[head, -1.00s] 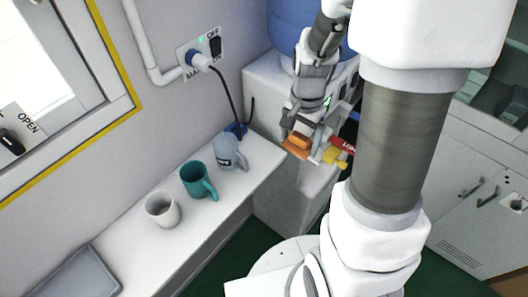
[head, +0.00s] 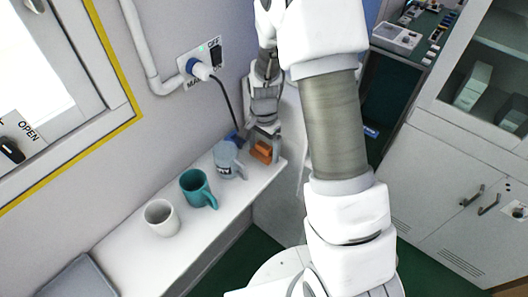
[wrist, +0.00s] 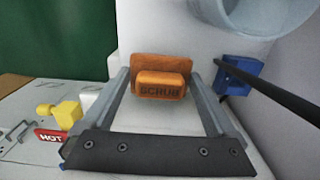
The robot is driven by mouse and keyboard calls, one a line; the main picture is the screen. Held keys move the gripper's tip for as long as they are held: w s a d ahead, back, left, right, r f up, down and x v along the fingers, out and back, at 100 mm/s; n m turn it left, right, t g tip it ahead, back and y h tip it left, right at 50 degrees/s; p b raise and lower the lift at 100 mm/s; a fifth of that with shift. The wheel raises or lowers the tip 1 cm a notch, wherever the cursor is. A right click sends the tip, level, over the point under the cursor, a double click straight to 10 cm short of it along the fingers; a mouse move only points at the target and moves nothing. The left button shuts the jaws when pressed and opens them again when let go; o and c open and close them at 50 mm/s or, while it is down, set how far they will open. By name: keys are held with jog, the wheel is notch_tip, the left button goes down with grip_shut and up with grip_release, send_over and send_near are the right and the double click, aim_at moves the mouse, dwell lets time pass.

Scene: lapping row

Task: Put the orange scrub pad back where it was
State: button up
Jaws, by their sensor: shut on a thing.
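The orange scrub pad (head: 261,152) is at the right end of the white shelf (head: 240,196), just right of the grey-blue mug (head: 227,160). In the wrist view the pad (wrist: 160,82) shows lettering on its raised block and sits between the two finger bars. My gripper (head: 266,146) is shut on it; in the wrist view the gripper (wrist: 165,95) shows both fingers flanking the pad. I cannot tell whether the pad touches the shelf top.
A teal mug (head: 196,188) and a white mug (head: 161,217) stand further along the shelf, with a grey tray (head: 72,281) at its near end. A blue block (wrist: 238,76) with a black cord is close right of the fingers. A yellow handle (wrist: 62,112) and red HOT tag (wrist: 50,136) are lower left.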

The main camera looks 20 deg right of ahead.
jog(key=shift+f, duration=1)
jog(key=shift+f, duration=0.25)
jog(key=o, duration=1)
jog(key=shift+c, duration=0.2)
jog(key=shift+r, duration=0.1)
